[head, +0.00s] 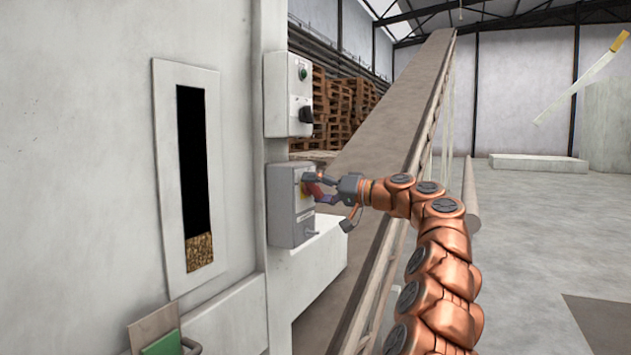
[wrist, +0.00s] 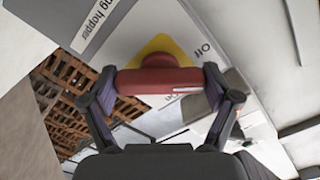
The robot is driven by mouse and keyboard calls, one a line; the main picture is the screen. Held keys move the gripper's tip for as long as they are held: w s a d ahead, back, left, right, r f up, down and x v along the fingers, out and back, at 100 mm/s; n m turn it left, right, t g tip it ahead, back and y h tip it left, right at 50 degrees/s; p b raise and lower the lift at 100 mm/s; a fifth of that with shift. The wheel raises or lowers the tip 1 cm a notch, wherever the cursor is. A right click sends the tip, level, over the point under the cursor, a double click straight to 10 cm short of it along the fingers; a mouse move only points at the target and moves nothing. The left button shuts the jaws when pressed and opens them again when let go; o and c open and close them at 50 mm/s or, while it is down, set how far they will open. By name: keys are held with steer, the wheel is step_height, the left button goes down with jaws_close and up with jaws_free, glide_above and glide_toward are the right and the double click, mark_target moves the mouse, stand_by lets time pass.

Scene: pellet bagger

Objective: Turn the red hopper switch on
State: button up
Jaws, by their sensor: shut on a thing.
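The red switch (wrist: 158,76) has a thick red handle on a yellow plate (wrist: 163,44), fixed to the lower grey box (head: 281,190) on the machine's wall. In the wrist view the handle lies across the picture. My gripper (wrist: 160,90) is shut on the red handle, one finger at each end. In the head view my gripper (head: 314,185) is at the front of the lower box and partly hides the switch.
An upper grey box (head: 288,95) with a green button and a black knob is just above. A sloping conveyor (head: 395,120) runs behind my arm. Wooden pallets (head: 335,110) are stacked behind the boxes. A tall window (head: 195,170) shows pellets at its bottom. Open floor lies at right.

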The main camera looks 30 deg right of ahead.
steer(key=m+p, duration=0.4)
steer(key=shift+r+m+p, duration=0.3)
steer(key=shift+r+p, duration=0.1)
steer(key=m+p, duration=0.1)
steer(key=p, duration=0.1)
steer(key=m+p, duration=0.2)
steer(key=shift+f+m, duration=0.2)
steer(key=shift+m, duration=0.1)
steer(key=shift+f+m+p, duration=0.15)
steer(key=shift+m+p, duration=0.4)
steer(key=shift+m, duration=0.15)
steer(key=o, duration=0.9)
